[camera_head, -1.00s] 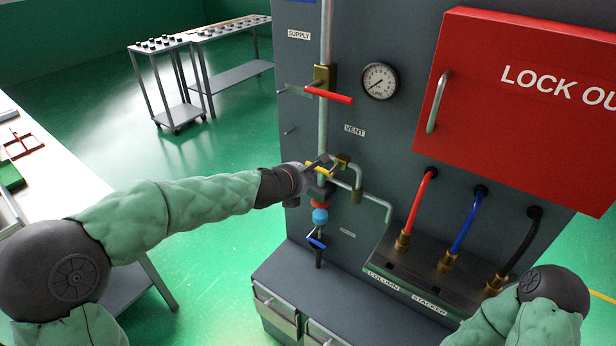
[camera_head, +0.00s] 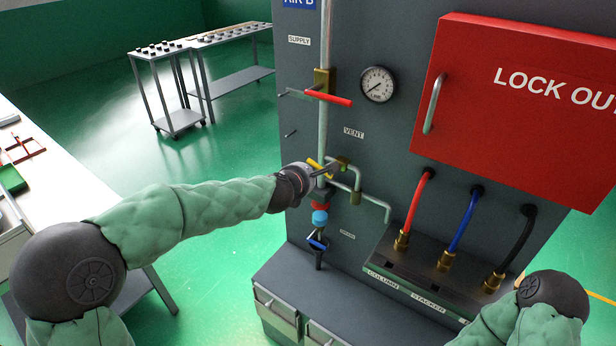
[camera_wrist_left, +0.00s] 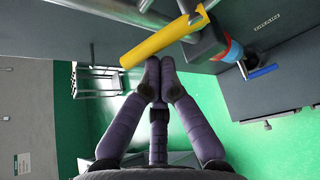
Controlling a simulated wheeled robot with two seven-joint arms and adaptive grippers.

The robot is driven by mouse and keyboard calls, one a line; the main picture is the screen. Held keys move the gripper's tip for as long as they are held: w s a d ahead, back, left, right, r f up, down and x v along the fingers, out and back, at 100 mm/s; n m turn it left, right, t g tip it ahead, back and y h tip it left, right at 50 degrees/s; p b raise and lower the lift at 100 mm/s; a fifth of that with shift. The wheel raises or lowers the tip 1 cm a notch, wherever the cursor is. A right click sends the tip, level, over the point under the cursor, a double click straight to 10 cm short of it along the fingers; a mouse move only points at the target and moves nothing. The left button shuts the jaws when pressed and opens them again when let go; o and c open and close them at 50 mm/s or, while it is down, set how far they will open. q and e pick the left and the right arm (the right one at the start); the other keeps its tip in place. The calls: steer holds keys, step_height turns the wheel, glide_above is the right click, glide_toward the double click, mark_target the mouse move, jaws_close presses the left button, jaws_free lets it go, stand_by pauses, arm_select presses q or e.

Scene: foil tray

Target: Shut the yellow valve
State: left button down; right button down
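The yellow valve handle (camera_head: 317,164) is on the pipe below the VENT label, running obliquely in the head view. In the left wrist view the yellow handle (camera_wrist_left: 165,40) slants across the top, just beyond the fingertips. My left gripper (camera_head: 326,171) is at the handle, partly overlapping it. The tips look to be against or very close to the handle; contact is unclear. My right gripper is out of view.
Above is a red supply handle (camera_head: 328,97); below is a blue handle (camera_head: 317,242). A gauge (camera_head: 378,84) and red lockout box (camera_head: 520,110) are on the panel. A white table (camera_head: 45,165) stands left. Open green floor lies between it and the panel.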

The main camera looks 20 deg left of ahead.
mark_target(318, 166)
arm_select(q)
steer(key=shift+s+d+r+m+t+y+b, duration=0.1)
steer(key=shift+d+r+m+t+y+b, duration=0.15)
steer(key=shift+r+m+t+y+b, duration=0.5)
steer(key=shift+s+d+r+m+t+y+b, duration=0.15)
steer(key=shift+r+m+t+y, duration=0.25)
steer(key=shift+m, duration=0.75)
steer(key=shift+s+d+r+m+t+y+b, duration=0.1)
steer(key=shift+d+r+m+t+y+b, duration=0.2)
steer(key=shift+d+m+t+y+b, duration=0.45)
steer(key=shift+s+d+r+m+t+b, duration=0.1)
steer(key=shift+r+m+t+b, duration=0.35)
steer(key=shift+m, duration=0.7)
steer(key=shift+f, duration=0.1)
steer(key=shift+s+d+b, duration=0.1)
steer(key=shift+d+b, duration=0.2)
steer(key=shift+b, duration=0.15)
